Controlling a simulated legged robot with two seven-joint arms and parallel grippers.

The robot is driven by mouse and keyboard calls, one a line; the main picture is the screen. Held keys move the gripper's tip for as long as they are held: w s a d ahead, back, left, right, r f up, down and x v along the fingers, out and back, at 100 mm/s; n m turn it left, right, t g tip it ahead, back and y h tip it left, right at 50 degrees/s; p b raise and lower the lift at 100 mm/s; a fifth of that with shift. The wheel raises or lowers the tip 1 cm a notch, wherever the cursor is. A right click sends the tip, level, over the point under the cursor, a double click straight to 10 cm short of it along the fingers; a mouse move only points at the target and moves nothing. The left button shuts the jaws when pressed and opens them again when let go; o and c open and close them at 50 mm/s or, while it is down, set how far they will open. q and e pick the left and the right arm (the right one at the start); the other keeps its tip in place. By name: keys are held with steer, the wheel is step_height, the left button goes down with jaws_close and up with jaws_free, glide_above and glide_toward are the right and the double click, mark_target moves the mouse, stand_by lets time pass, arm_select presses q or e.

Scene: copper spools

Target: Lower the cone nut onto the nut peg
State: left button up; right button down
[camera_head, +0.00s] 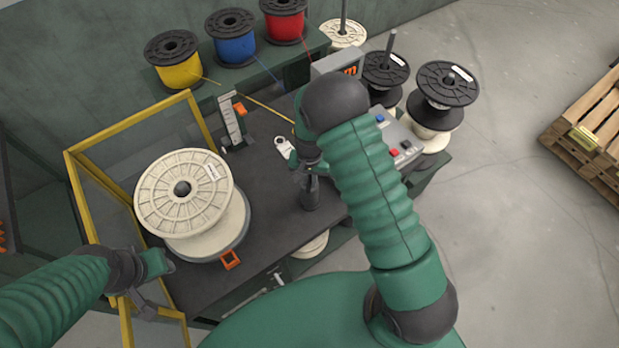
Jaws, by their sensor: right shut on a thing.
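My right gripper (310,172) hangs below its dark wrist over the black bench top, right of the large spool. It is shut on a small dark piece (310,193), narrow above and wider below, which I take to be the cone nut. The piece looks upright. I cannot make out the nut peg apart from it, nor whether the piece touches the bench. My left gripper (158,263) is at the lower left, beside the yellow frame and away from the nut; its fingers are unclear.
A large cream spool (180,198) fills the left of the bench (270,238). A yellow-framed guard (125,130) stands at left. A control box (400,140) is right of my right forearm. Yellow (178,70), blue (236,46) and red (284,27) spools line the back.

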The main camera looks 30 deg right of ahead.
steer(key=c, duration=1.3)
jaws_free()
step_height(320, 180, up, 17)
steer(key=shift+a+f+b, duration=0.1)
steer(key=shift+b, duration=0.6)
steer(key=shift+s, duration=0.15)
